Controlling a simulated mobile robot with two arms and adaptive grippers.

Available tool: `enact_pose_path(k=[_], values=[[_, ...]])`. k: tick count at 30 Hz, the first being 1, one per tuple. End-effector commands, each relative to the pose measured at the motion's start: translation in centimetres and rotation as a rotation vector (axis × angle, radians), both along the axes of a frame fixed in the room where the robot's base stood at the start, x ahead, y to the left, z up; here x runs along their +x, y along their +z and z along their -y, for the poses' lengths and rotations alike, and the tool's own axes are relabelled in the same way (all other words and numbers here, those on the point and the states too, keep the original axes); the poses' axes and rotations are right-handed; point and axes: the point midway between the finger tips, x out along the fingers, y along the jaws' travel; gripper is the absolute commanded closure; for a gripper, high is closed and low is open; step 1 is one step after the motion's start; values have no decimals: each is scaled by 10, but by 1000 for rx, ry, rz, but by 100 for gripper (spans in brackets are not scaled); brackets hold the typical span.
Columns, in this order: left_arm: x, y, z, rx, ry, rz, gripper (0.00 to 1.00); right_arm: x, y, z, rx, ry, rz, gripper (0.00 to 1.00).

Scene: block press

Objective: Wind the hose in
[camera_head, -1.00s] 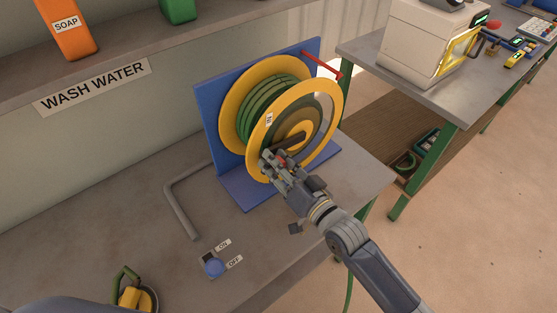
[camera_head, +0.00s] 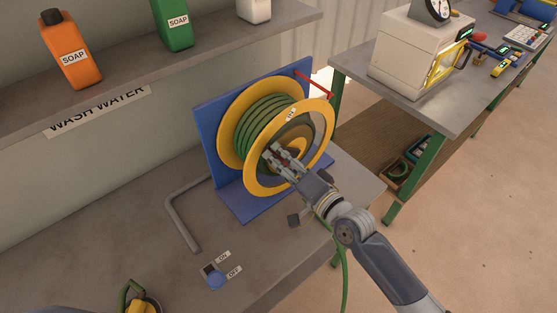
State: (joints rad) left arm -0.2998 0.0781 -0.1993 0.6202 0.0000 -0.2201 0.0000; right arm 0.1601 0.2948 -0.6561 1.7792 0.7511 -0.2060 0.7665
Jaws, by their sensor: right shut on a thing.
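The hose reel has yellow flanges (camera_head: 323,125) on a blue stand (camera_head: 206,130) on the bench. Green hose (camera_head: 262,118) is wound in several turns on its drum. A free length of the green hose (camera_head: 345,270) hangs past the bench's right edge, beside my right arm. My right gripper (camera_head: 274,154) is at the front face of the reel, inside the near flange's ring. It is shut on the reel's crank handle, which its fingers mostly hide. My left gripper is not in view.
A red bar (camera_head: 316,85) sticks out from the stand's top. A bent grey pipe (camera_head: 182,228) and an ON/OFF switch (camera_head: 214,275) are on the bench. A yellow-and-green item (camera_head: 138,303) is at the lower left. Soap bottles (camera_head: 70,52) stand on the shelf above.

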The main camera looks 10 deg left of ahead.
Motion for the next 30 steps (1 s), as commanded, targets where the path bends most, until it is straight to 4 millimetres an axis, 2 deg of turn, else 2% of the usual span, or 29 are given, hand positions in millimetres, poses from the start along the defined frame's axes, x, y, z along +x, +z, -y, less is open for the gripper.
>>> enact_pose_path(k=[12, 13, 15, 25, 30], values=[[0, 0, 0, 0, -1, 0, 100, 2, 4, 1, 5, -3, 4, 100], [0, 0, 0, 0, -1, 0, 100, 2, 4, 1, 5, -3, 4, 64], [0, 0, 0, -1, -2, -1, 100, 2, 3, 1, 5, -2, 2, 49], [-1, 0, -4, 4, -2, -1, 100, 0, 1, 1, 3, -1, -1, 49], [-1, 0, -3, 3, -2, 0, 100, -11, 0, 13, 2, -1, -2, 49]])
